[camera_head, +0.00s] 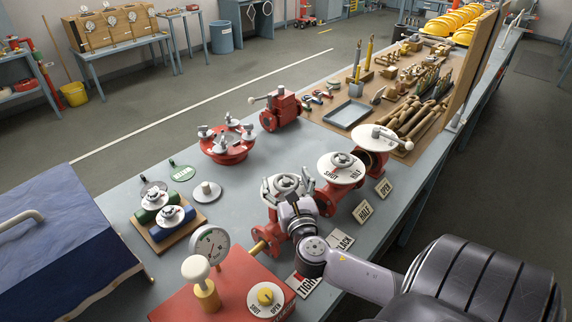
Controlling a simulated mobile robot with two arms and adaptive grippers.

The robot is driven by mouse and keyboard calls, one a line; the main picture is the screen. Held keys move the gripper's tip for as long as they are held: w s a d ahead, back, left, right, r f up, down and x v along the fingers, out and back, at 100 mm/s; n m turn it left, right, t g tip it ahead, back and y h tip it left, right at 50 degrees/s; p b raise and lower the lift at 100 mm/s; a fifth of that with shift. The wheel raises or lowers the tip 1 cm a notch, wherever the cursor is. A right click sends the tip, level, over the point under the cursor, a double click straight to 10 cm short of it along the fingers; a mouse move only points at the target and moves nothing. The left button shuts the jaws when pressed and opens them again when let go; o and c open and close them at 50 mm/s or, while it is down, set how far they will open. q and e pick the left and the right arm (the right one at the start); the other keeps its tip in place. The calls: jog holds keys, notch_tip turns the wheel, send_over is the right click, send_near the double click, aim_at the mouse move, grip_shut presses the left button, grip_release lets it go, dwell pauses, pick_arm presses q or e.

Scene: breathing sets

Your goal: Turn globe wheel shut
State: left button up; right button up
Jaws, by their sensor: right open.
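My right gripper (288,186) is open, with its fingers spread on either side of a round pale handwheel (286,181) on a red valve. I cannot tell whether the fingers touch the wheel. My gripper and wrist hide part of that valve's body. Just behind it stands a red valve with a white round plate (340,168) marked SHUT and a small wheel on top. Farther back is a red valve with a white disc (371,133) and a lever. My left gripper is not in view.
Small cards, HALF (363,212) and OPEN (383,187), stand on the bench near the valves. A red box with a pressure gauge (209,245) is at the front. A red multi-outlet fitting (226,147) stands behind left.

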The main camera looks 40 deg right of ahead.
jog(key=v, duration=1.1)
jog(key=shift+s, duration=0.3)
jog(key=shift+a, duration=0.15)
